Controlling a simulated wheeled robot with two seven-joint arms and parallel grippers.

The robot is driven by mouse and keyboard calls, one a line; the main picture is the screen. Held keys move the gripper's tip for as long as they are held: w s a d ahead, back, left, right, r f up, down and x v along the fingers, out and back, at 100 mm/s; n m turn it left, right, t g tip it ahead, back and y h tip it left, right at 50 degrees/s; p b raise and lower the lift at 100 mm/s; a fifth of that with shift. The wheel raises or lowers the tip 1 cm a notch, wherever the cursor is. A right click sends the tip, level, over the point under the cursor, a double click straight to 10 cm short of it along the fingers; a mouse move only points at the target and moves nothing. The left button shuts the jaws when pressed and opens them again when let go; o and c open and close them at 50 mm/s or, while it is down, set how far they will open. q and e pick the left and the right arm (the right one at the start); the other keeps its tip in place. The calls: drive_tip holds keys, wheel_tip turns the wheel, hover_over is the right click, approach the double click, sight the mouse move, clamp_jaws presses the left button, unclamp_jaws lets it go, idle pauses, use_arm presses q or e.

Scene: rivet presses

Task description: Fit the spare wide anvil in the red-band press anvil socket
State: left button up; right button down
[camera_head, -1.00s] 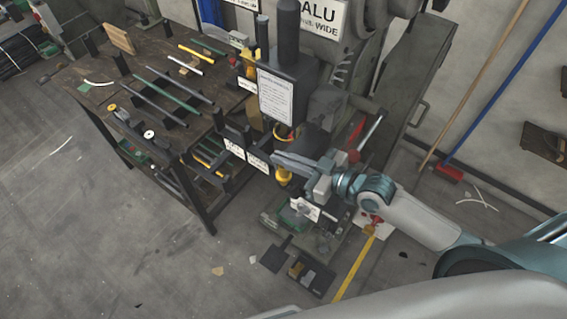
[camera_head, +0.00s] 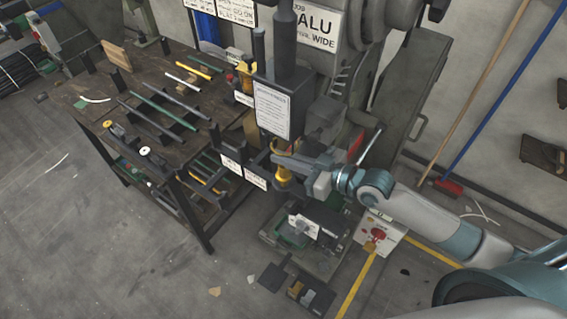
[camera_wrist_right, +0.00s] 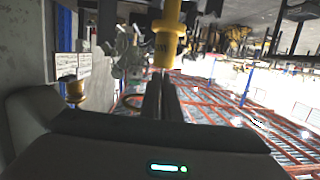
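The red-band press stands in the middle of the head view, its dark head (camera_head: 283,75) carrying a white notice. My right gripper (camera_head: 277,162) is under that head, its fingers close together on a yellow anvil (camera_head: 284,174). More yellow shows just above the fingers, close under the press head. The socket is hidden, so I cannot tell whether the anvil touches it. My left gripper is not in view.
A dark bench (camera_head: 100,100) at left holds several rods. Another yellow piece (camera_head: 244,75) stands on its right end. Sign plates (camera_head: 243,171) stick out left of my gripper. A low unit with a green part (camera_head: 292,236) is below. Open floor lies in front.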

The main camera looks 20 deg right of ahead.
drive_tip(key=shift+w+d+b, duration=0.4)
drive_tip(key=shift+w+b, duration=0.05)
drive_tip(key=shift+w, duration=0.4)
drive_tip(key=shift+w+f, duration=0.1)
drive_tip(key=shift+f, duration=0.05)
drive_tip(key=shift+f+b, duration=1.5)
drive_tip(key=shift+f, duration=0.3)
drive_tip(key=c, duration=1.9)
unclamp_jaws()
drive_tip(key=shift+f, duration=0.1)
drive_tip(key=shift+c, duration=0.2)
